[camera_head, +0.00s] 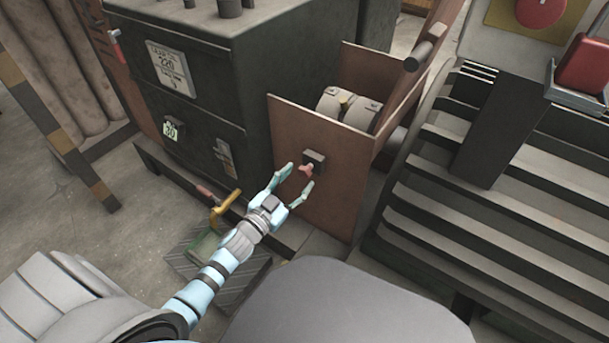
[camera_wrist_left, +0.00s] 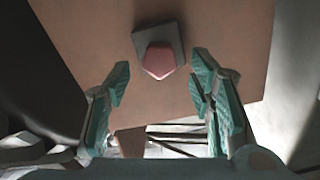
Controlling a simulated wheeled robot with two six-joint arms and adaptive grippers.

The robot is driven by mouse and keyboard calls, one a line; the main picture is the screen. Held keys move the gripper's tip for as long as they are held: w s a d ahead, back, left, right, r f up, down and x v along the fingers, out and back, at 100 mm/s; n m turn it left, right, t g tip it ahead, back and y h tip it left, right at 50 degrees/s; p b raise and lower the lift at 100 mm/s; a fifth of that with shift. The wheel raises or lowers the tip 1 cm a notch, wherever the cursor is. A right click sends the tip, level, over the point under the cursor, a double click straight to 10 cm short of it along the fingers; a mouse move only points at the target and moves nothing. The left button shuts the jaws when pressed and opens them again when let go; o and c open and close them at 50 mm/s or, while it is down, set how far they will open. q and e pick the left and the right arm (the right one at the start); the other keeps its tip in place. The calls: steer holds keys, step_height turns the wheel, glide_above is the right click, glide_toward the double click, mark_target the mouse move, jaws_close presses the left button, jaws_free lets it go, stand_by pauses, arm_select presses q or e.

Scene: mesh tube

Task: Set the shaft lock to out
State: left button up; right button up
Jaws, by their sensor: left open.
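The shaft lock shows as a small red knob (camera_head: 306,169) on a dark square plate (camera_head: 315,158), fixed to a brown upright panel (camera_head: 335,190). In the left wrist view the red knob (camera_wrist_left: 158,62) sits on its grey plate (camera_wrist_left: 172,40), ahead of the fingers and between their lines. My left gripper (camera_head: 296,180) is open and empty, with its fingertips close to the knob on either side of it. It also shows in the left wrist view (camera_wrist_left: 160,85). I cannot tell whether a finger touches the knob. My right gripper is not in view.
A dark cabinet (camera_head: 195,110) with labels stands left of the panel. A yellow handle (camera_head: 225,203) rises low beside my left arm. A grey slatted frame (camera_head: 500,200) fills the right side. A shaft with collars (camera_head: 348,107) lies behind the panel.

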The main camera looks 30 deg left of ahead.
mark_target(303, 174)
arm_select(q)
steer(key=w, duration=0.4)
steer(key=shift+d, duration=0.3)
jaws_close()
